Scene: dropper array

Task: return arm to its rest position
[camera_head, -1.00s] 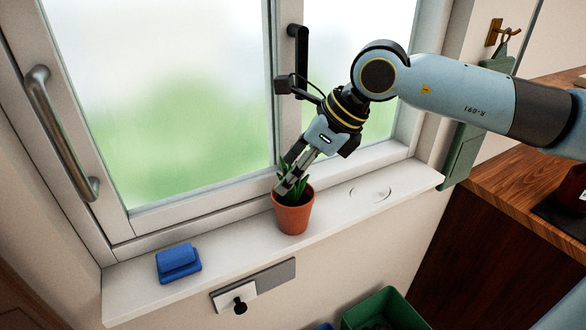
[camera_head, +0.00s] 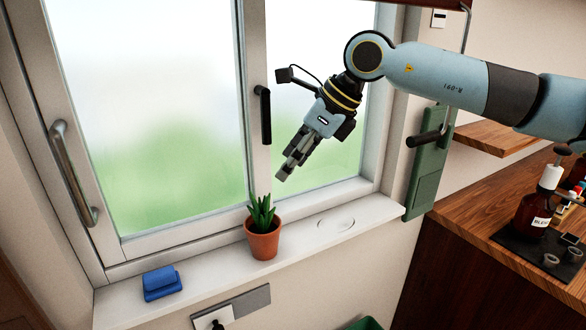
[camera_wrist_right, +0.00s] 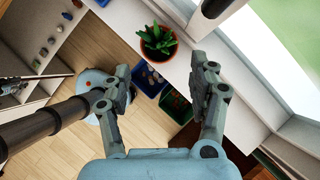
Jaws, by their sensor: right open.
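My right gripper (camera_head: 284,174) comes in from the right and hangs in the air in front of the window, above the sill. It is empty, and its two fingers stand apart in the right wrist view (camera_wrist_right: 165,88). Below it and a little to the left, the potted plant (camera_head: 263,243) stands upright on the white sill, apart from the fingers. The plant in its terracotta pot also shows beyond the fingertips in the right wrist view (camera_wrist_right: 158,42). My left gripper is not in view.
A blue folded cloth or sponge (camera_head: 162,284) lies on the sill (camera_head: 205,270) at left. A black window handle (camera_head: 263,115) is close behind the gripper. A green board (camera_head: 428,165) hangs at right. A wooden counter (camera_head: 475,205) holds a brown bottle (camera_head: 535,210).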

